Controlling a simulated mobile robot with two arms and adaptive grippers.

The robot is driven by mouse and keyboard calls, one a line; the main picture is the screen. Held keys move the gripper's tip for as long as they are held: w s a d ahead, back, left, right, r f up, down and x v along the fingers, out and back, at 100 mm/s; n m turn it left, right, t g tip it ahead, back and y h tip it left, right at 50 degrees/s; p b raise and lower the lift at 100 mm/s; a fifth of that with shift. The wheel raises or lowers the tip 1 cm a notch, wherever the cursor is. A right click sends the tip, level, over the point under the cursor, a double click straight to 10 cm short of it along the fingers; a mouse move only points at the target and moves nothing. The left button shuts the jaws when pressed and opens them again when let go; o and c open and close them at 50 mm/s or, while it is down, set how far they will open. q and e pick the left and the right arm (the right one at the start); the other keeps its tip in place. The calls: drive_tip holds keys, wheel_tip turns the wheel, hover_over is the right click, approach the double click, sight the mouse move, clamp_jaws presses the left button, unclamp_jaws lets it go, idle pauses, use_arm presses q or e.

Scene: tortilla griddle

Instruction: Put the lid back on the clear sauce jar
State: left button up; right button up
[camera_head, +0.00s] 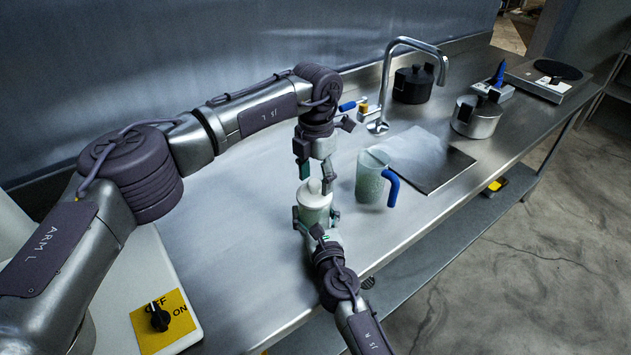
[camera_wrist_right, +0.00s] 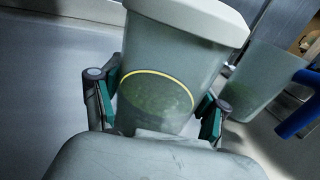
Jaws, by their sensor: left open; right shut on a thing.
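The clear sauce jar (camera_head: 316,214) stands upright near the counter's front edge, with green sauce low inside below a yellow line in the right wrist view (camera_wrist_right: 155,95). The white lid (camera_head: 314,194), with a round knob, sits on the jar's mouth; its pale rim also shows in the right wrist view (camera_wrist_right: 195,14). I cannot tell if it is fully pressed down. My right gripper (camera_head: 316,217) is shut around the jar's body, one finger on each side. My left gripper (camera_head: 316,174) is open just above the lid, its fingers either side of the knob.
A clear jug (camera_head: 371,178) with a blue handle stands close to the jar's right. Beyond are a grey board (camera_head: 440,172), a tap (camera_head: 405,44), a black pot (camera_head: 412,86) and a steel pot (camera_head: 475,118). The counter left of the jar is clear.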

use_arm(q)
wheel_tip(320, 180, up, 10)
drive_tip(key=shift+r, duration=0.25)
use_arm(e)
drive_tip(key=o, duration=1.7)
drive_tip(key=v, duration=1.2)
drive_tip(key=shift+r, duration=0.1)
use_arm(q)
drive_tip(key=shift+f, duration=0.1)
